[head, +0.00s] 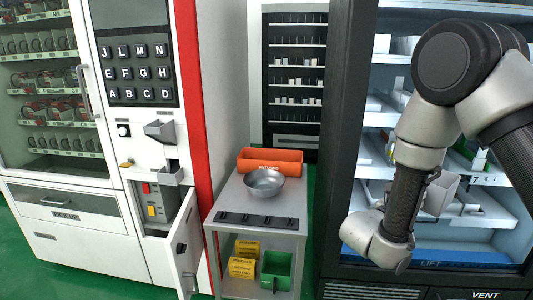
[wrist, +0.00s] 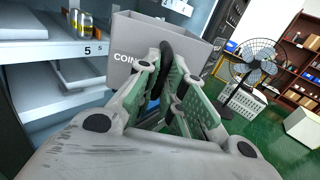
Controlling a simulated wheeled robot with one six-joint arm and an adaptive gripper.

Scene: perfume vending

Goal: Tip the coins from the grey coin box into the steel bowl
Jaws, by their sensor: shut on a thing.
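The grey coin box (wrist: 128,42), with "COIN" lettering on its side, is in front of my gripper (wrist: 172,62) in the wrist view. In the head view the box (head: 441,192) shows partly behind my wrist, in front of the right-hand machine's shelves. The coins inside cannot be seen. The steel bowl (head: 265,184) sits upright on the small grey table, well to the left of the box. It looks empty.
The grey table (head: 234,197) also carries an orange tray (head: 270,160) behind the bowl and a dark strip in front. Yellow boxes (head: 243,266) and a green bin (head: 277,270) are on its lower shelf. A white machine's small door (head: 186,245) stands open at the left.

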